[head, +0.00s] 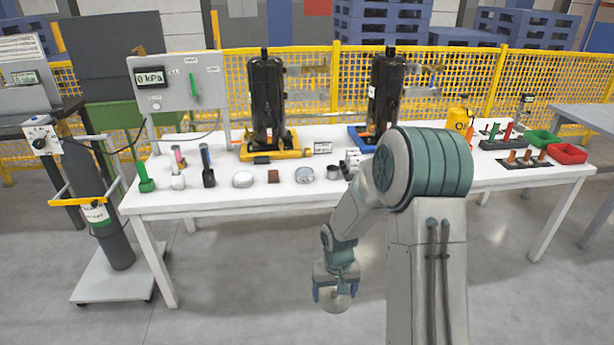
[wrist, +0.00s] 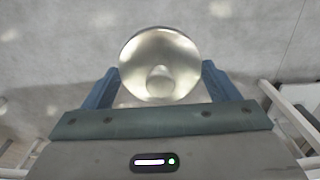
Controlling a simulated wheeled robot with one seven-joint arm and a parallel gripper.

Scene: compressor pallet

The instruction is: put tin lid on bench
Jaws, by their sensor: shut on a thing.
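The tin lid (wrist: 160,52) is a round, shiny metal disc with a small knob-like round in its middle. My gripper (wrist: 160,80) is shut on it, with one blue finger at each side of its rim. In the head view the lid (head: 338,303) hangs below my gripper (head: 331,292), over the grey floor in front of the bench. The white bench (head: 330,197) stands behind the gripper, and the lid is apart from it and lower than its top in the picture.
Two black compressors (head: 266,100) stand behind. A gas cylinder (head: 95,200) on a trolley is at the left. Bare bench shows near the front edge.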

